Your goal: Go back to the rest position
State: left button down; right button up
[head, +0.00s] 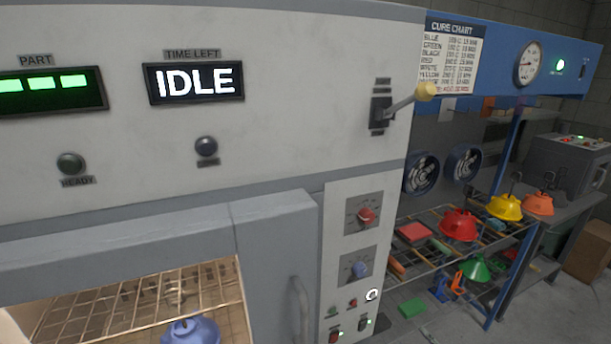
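Neither of my grippers shows in the head view, so I cannot see whether they are open or shut. A grey oven (270,130) fills the left and middle of the view. Its time display (195,82) reads IDLE, and the part display (50,87) shows several lit green blocks. A lever with a yellow knob (426,91) sticks out at the upper right of the panel. A blue hood (190,332) is visible inside the oven opening at the bottom, cut off by the frame edge.
A wire rack (430,225) at the right holds a red hood (459,225) and other parts. A yellow hood (504,207) and an orange hood (538,203) are beside it. A green hood (475,268) is lower. A cardboard box (587,250) stands at the far right.

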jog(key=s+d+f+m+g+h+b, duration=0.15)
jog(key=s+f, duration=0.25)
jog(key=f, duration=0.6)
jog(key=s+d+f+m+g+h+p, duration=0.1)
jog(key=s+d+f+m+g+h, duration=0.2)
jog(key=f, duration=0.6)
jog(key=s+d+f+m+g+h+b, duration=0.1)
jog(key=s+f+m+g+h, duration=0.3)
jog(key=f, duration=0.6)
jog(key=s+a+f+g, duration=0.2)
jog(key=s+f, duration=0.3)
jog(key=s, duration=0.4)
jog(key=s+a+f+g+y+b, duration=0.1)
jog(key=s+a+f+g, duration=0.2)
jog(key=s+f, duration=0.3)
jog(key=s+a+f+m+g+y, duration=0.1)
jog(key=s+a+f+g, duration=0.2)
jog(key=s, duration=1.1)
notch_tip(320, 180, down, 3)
